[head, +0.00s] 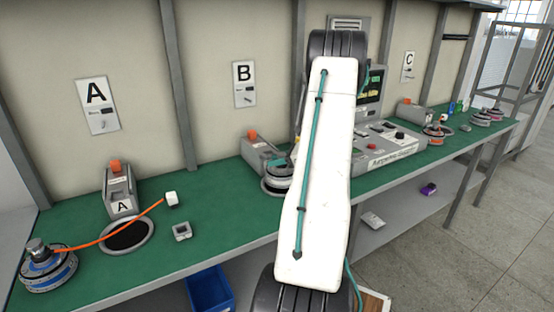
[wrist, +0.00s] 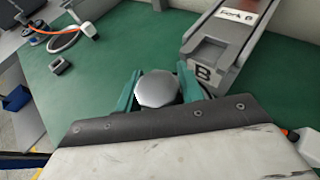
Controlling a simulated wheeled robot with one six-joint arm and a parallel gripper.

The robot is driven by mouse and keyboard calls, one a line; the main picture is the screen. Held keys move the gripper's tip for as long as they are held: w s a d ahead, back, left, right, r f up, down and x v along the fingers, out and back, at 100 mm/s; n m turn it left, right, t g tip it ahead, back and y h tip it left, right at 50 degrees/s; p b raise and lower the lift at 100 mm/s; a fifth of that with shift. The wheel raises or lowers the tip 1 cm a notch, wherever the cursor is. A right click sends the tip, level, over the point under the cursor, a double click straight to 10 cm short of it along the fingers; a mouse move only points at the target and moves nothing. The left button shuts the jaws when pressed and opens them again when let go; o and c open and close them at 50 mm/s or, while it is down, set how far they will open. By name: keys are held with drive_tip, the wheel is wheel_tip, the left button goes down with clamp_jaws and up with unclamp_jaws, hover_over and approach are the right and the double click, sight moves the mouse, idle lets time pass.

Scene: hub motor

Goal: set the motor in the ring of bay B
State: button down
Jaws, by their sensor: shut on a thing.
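The motor (head: 280,173) is a dark and light round disc at bay B, partly hidden behind my white arm. Its silver cap (wrist: 158,89) fills the space between the teal fingers of my gripper (wrist: 160,92), which is shut on it. The ring of bay B (head: 264,187) shows as a pale rim under the motor's left side. I cannot tell whether the motor is seated in it or just above it. In the wrist view my gripper hides the motor's body and the ring. The bay B block (wrist: 212,55) stands just beyond and right of the gripper.
Bay A's empty ring (head: 126,236) lies at the left, beside its block (head: 119,192). Another motor (head: 46,268) with an orange cable stands at the far left. A small grey part (head: 182,231) lies on the green bench. A control console (head: 385,148) stands right of my arm.

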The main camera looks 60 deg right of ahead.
idle(0.3)
drive_tip(key=shift+f, duration=0.4)
drive_tip(key=shift+f, duration=0.65)
idle(0.4)
drive_tip(key=c, duration=0.8)
unclamp_jaws()
drive_tip(key=shift+f, duration=0.1)
drive_tip(key=v, duration=0.7)
drive_tip(key=shift+s+d, duration=0.1)
drive_tip(key=shift+s, duration=0.25)
